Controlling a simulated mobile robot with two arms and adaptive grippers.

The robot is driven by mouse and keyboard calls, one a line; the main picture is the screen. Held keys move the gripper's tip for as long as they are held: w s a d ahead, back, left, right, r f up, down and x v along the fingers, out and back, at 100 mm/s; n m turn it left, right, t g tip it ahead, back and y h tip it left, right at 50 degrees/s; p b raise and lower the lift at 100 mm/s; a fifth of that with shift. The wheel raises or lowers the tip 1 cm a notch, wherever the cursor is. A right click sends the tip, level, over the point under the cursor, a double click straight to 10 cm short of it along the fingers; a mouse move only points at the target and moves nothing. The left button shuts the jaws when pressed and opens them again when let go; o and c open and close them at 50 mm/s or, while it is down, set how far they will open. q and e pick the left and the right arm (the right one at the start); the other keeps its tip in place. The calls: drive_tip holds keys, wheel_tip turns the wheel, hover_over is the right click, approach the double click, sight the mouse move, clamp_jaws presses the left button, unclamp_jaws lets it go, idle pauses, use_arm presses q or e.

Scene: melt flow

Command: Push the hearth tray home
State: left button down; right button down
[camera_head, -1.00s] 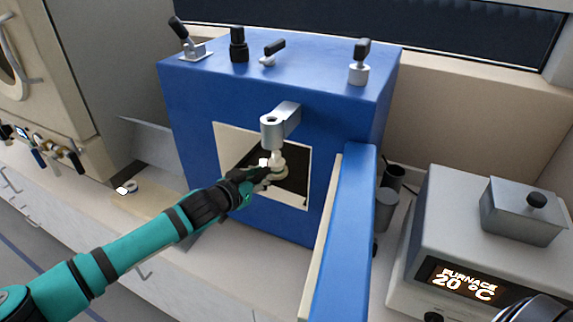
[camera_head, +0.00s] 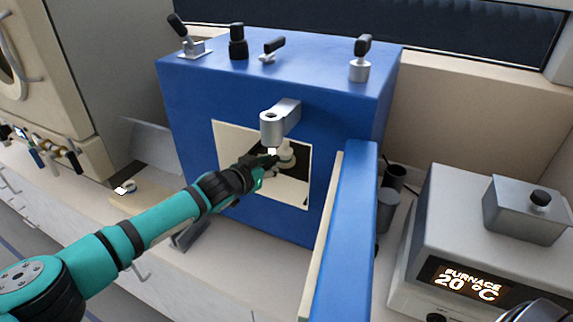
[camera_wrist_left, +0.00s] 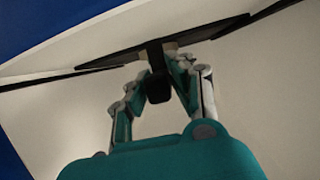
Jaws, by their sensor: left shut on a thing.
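The blue furnace (camera_head: 190,110) has a square pale-framed opening (camera_head: 297,192) in its front. My left gripper (camera_head: 270,163) reaches into this opening from the left. In the left wrist view, my left gripper (camera_wrist_left: 158,84) is shut on a black handle (camera_wrist_left: 157,72) at the front edge of a dark flat plate (camera_wrist_left: 115,58), which looks like the hearth tray. A small white round piece (camera_head: 287,152) shows just beyond the fingers in the head view. The arm and the opening's edge hide most of the tray. My right gripper is not in view.
The blue door (camera_head: 347,230) stands open at the right of the opening. A metal bracket (camera_head: 281,118) juts out above it. A grey controller box (camera_head: 450,225) reading 20 °C stands at the right, with a lidded metal box (camera_head: 522,212) on top.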

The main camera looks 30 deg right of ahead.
use_arm(q)
drive_tip(key=shift+w+d+r, duration=0.15)
drive_tip(key=shift+r, duration=0.05)
idle(0.5)
drive_tip(key=c, duration=1.5)
unclamp_jaws()
drive_tip(key=shift+c, duration=0.2)
drive_tip(key=o, duration=0.4)
drive_tip(key=shift+w+d+f, duration=0.1)
drive_tip(key=shift+w+f, duration=0.05)
drive_tip(key=shift+f, duration=0.05)
drive_tip(key=shift+o, duration=0.2)
drive_tip(key=shift+s+a, duration=0.3)
drive_tip(key=shift+s, duration=0.1)
drive_tip(key=v, duration=1.1)
drive_tip(key=shift+r, duration=0.2)
drive_tip(key=shift+a, duration=0.1)
